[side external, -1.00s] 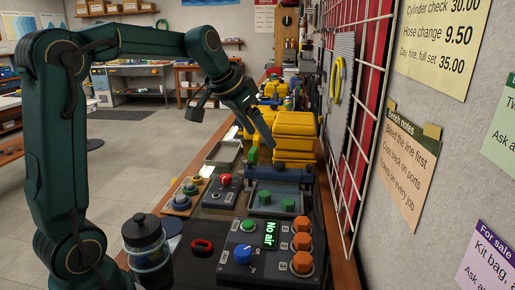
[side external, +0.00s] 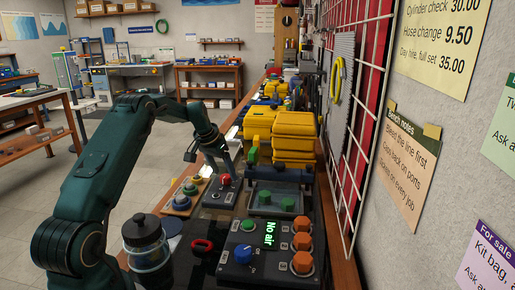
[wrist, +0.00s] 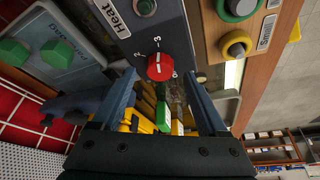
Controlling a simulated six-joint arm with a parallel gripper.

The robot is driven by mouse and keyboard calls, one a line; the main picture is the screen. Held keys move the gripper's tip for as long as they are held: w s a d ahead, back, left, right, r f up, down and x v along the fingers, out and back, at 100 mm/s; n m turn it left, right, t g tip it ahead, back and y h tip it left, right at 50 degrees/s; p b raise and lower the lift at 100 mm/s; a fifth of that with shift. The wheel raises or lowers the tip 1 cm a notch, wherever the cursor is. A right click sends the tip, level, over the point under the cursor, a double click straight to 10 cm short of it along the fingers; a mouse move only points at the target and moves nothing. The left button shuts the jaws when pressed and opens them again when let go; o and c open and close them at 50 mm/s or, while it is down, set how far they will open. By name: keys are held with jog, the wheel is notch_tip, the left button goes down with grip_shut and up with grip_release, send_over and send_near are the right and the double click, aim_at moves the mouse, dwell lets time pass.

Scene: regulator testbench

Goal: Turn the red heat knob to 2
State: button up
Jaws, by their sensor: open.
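The red heat knob (wrist: 161,67) sits on a grey panel marked "Heat" in the wrist view, with small numerals around it. A pale mark shows on the knob, but I cannot tell surely which numeral it faces. The knob also shows in the side view (side external: 225,180), on the panel behind the "No air" box. My gripper (wrist: 164,88) is open, its two fingers on either side of the knob in the wrist picture. In the side view my gripper (side external: 226,163) is close above the knob; I cannot tell whether it touches.
A blue-knobbed "No air" box (side external: 244,252) and a bottle (side external: 145,245) are nearer the camera.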

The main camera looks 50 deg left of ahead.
jog(key=shift+w+a+f, duration=0.1)
jog(key=shift+w+f, duration=0.15)
jog(key=shift+f, duration=0.4)
grip_shut()
jog(key=shift+n, duration=0.3)
jog(key=n+y, duration=0.1)
jog(key=n, duration=0.2)
jog(key=n+g+y, duration=0.1)
jog(key=n, duration=0.2)
jog(key=shift+w, duration=0.15)
jog(key=n+g+y, duration=0.1)
jog(key=n+g, duration=0.1)
jog(key=n, duration=0.3)
jog(key=shift+r+n, duration=0.1)
jog(key=shift+n, duration=0.3)
